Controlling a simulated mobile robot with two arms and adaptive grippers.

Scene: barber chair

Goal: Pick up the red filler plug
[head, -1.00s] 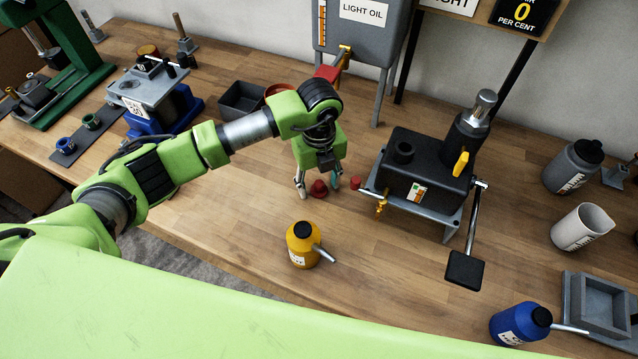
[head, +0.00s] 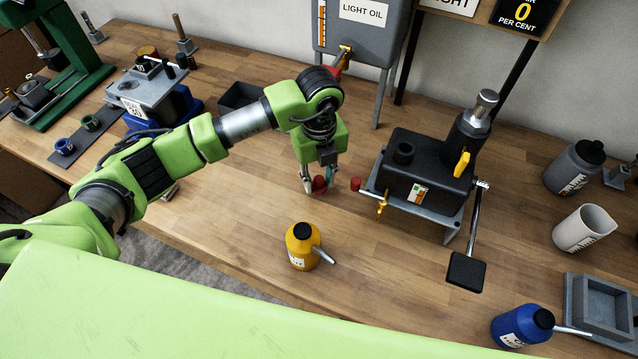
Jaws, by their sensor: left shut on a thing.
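A red plug (head: 319,185), which I take for the red filler plug, is between the fingertips of my left gripper (head: 318,180). The gripper points down at the wood bench, and its fingers are shut on the plug from both sides. The fingers hide part of it, and I cannot tell whether it touches the bench or is slightly above it. My right gripper is not in view.
The black pump unit (head: 425,178) with its lever and pedal (head: 466,271) stands right of the gripper. A yellow oil can (head: 301,247) stands in front. The grey light oil tank (head: 362,35) is behind. Bare bench lies left of the yellow can.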

